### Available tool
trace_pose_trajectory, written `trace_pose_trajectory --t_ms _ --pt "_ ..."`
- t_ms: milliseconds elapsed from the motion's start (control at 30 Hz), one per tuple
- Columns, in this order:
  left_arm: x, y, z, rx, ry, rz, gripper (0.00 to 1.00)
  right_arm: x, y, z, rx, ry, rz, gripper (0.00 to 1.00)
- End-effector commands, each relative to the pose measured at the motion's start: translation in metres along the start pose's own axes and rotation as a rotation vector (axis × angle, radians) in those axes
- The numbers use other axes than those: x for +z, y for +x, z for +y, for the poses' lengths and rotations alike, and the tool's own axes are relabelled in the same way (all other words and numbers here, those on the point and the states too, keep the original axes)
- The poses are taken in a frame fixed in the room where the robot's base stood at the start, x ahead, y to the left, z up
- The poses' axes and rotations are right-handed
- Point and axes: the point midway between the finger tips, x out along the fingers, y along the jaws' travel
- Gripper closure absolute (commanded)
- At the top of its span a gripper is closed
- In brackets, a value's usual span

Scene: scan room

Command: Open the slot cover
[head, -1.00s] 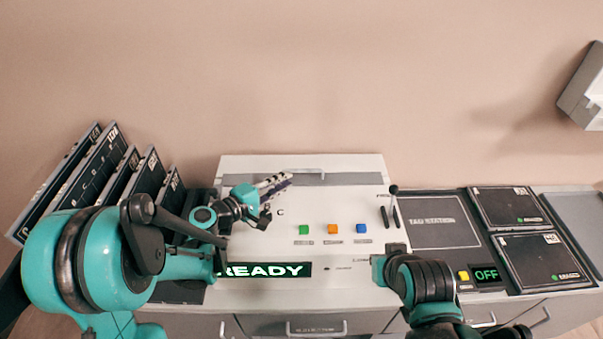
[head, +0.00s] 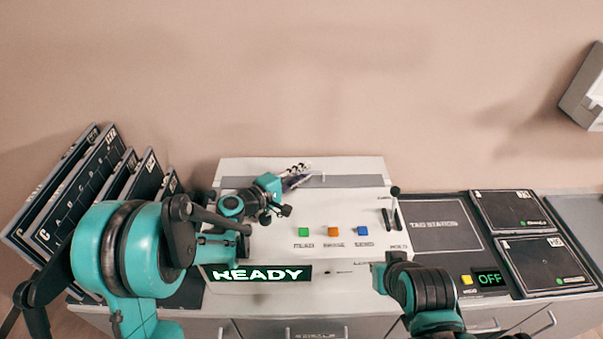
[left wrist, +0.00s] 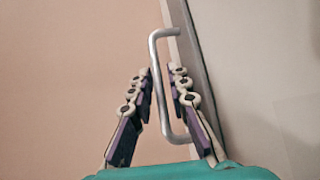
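The slot cover (head: 345,181) is a grey strip along the back of the white scanner console (head: 300,210). Its thin metal handle (left wrist: 155,75) shows large in the left wrist view, attached to the cover's edge. My left gripper (head: 298,174) is at the cover in the head view and partly hides its left part. In the left wrist view my left gripper (left wrist: 161,85) is open, with one purple finger on each side of the handle; I cannot tell whether they touch it. My right arm (head: 420,290) is over the console's front right; its fingers cannot be made out.
Green, orange and blue buttons (head: 333,231) and a READY display (head: 262,273) are on the console, with a lever (head: 394,205) at its right. A tag station (head: 436,222) and dark plates (head: 508,209) lie further right. Upright cassettes (head: 85,185) stand left.

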Motion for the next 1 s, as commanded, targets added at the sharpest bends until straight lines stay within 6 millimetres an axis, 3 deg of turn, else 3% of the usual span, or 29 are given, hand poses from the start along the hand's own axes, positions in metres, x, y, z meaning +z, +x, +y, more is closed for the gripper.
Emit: trace_pose_trajectory --t_ms 33,67,100,367,700,1000 --pt "0.0 0.0 0.0 0.0 0.0 0.0 0.91 0.0 0.0 0.0 0.0 0.0 0.0 1.0" --pt "0.0 0.0 0.0 0.0 0.0 0.0 0.99 0.0 0.0 0.0 0.0 0.0 0.0 1.0" --pt "0.0 0.0 0.0 0.0 0.0 0.0 1.0 0.0 0.0 0.0 0.0 0.0 0.0 1.0" --pt "-0.004 0.004 0.001 0.0 0.001 0.001 1.0 0.0 0.0 0.0 0.0 0.0 0.0 1.0" --pt "-0.046 0.044 0.012 0.0 0.0 0.001 1.0 0.002 0.002 0.0 0.0 0.0 0.0 1.0" --pt "-0.048 0.046 0.013 0.0 0.001 0.001 1.0 0.002 0.002 0.0 0.0 0.0 0.0 1.0"
